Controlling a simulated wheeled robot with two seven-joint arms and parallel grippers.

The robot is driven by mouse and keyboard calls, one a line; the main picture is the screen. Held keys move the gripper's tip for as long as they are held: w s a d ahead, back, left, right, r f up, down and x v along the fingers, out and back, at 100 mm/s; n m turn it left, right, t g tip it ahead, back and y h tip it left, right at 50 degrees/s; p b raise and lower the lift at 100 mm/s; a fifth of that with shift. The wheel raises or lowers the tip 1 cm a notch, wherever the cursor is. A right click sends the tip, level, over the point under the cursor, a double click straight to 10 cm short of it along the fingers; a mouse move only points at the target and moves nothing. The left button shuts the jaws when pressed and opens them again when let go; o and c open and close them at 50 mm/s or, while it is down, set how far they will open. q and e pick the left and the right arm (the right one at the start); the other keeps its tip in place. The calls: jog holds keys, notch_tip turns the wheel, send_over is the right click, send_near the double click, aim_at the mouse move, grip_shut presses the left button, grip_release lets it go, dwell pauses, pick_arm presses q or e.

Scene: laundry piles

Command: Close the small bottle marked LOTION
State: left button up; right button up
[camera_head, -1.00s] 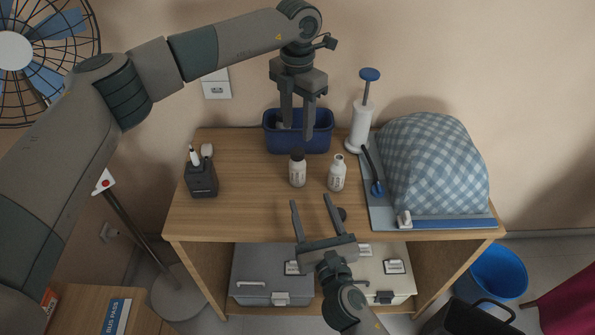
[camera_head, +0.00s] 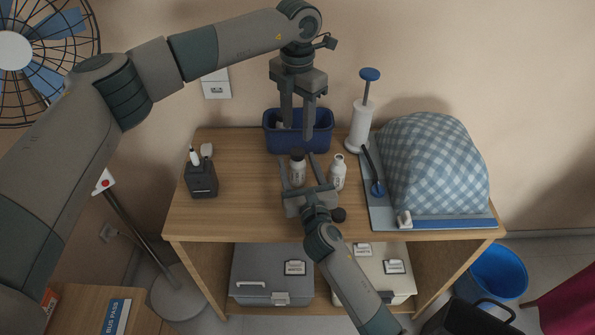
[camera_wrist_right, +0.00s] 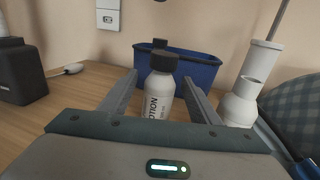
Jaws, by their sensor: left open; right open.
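A small white bottle with a dark cap (camera_head: 298,174) stands upright on the table; its label reads LOTION in the right wrist view (camera_wrist_right: 158,92). Its cap is on top; I cannot tell how tight. My right gripper (camera_head: 298,160) is open, with one finger on each side of this bottle, not closed on it. A second white bottle (camera_head: 339,174), with no dark cap, stands right of the right finger. A dark round cap (camera_head: 338,214) lies on the table near my right wrist. My left gripper (camera_head: 297,134) is open and empty, above the front of the blue bin.
The blue bin (camera_head: 322,146) stands behind the bottles. A white pump dispenser (camera_head: 359,130) stands at the back, right of the bin. A checked cloth heap (camera_head: 432,160) fills the right side. A dark holder (camera_head: 202,180) stands at left. The table's left middle is clear.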

jog(key=shift+w, duration=0.2)
jog(key=shift+c, duration=0.6)
grip_shut()
pick_arm(q)
jog(key=n, duration=0.5)
jog(key=shift+n, duration=0.3)
jog(key=n, duration=0.5)
jog(key=shift+n, duration=0.4)
jog(key=n, duration=1.1)
